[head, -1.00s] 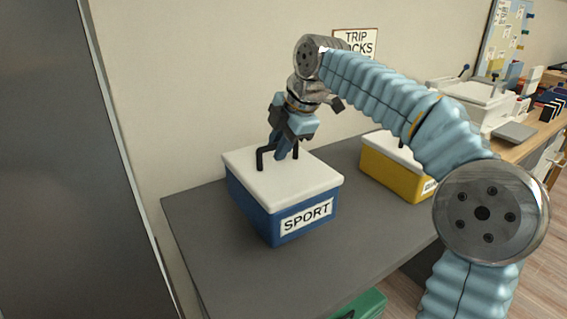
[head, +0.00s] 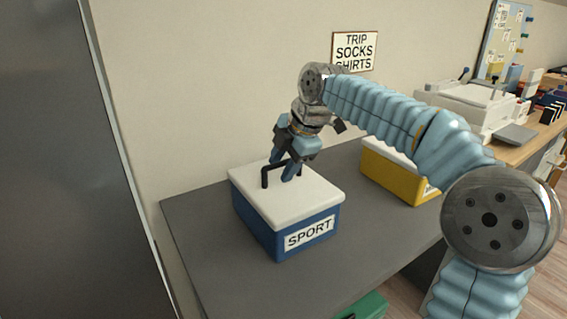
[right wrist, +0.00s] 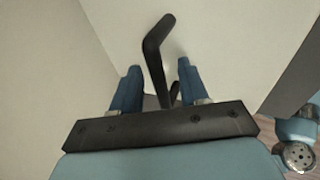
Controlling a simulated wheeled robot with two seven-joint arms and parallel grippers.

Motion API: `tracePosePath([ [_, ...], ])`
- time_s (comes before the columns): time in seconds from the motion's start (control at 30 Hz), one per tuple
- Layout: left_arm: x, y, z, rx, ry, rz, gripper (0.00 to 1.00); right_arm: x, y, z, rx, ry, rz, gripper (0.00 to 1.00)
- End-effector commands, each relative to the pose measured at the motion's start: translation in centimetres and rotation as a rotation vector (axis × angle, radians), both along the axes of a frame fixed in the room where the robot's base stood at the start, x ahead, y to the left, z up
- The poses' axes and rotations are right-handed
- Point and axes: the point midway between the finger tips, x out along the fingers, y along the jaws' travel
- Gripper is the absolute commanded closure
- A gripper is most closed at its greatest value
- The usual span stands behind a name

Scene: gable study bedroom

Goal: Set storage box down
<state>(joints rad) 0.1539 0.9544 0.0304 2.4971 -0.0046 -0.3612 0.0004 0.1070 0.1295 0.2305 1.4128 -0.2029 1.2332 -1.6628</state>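The storage box (head: 255,222) is blue with a white lid and a "SPORT" label. It appears to rest level on the grey desk top (head: 225,280), near its left end. A black bar handle (head: 265,178) stands up from the lid. My right gripper (head: 285,168) is over the lid at the handle, its blue fingers apart. In the right wrist view, the handle (right wrist: 155,55) runs between the two separated fingers (right wrist: 157,82), with gaps showing beside it. My left gripper is not in view.
A yellow box (head: 393,175) with a white lid stands to the right, partly behind my right arm. A green box (head: 365,307) shows below the desk edge. A wall sign (head: 355,51) reads "TRIP SOCKS SHIRTS". A dark panel (head: 60,160) stands at left. The desk front is clear.

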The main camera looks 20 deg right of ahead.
Motion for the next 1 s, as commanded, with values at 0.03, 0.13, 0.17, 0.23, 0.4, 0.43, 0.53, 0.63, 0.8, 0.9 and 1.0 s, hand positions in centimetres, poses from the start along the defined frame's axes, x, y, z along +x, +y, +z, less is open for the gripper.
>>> tracePosePath([
  [0.03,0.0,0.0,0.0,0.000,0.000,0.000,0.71,0.0,0.0,0.0,0.000,0.000,0.000,0.55],
  [0.13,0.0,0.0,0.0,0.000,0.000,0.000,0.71,0.0,0.0,0.0,0.000,0.000,0.000,0.55],
  [0.17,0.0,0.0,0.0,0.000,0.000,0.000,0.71,0.0,0.0,0.0,0.000,0.000,0.000,0.55],
  [0.23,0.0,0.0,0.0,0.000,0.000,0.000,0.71,0.0,0.0,0.1,0.000,0.000,0.000,0.55],
  [0.4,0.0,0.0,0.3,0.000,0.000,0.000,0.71,-0.4,-0.2,1.4,0.000,-0.003,-0.001,0.55],
  [0.43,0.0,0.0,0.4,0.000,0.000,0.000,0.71,-0.6,-0.4,1.9,0.000,-0.003,-0.001,0.55],
  [0.53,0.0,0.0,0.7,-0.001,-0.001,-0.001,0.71,-1.4,-0.8,4.0,-0.001,-0.006,-0.002,0.55],
  [0.63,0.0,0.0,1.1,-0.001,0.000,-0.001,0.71,-2.3,-1.3,6.1,0.000,-0.005,0.000,0.55],
  [0.8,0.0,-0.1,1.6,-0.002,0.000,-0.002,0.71,-3.6,-2.0,9.2,0.000,-0.004,-0.001,0.55],
  [0.9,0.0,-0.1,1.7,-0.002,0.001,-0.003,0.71,-4.1,-2.2,10.3,0.000,-0.002,0.000,0.55],
  [1.0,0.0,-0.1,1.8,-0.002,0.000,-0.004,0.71,-4.4,-2.4,10.9,0.000,-0.001,0.000,0.55],
])
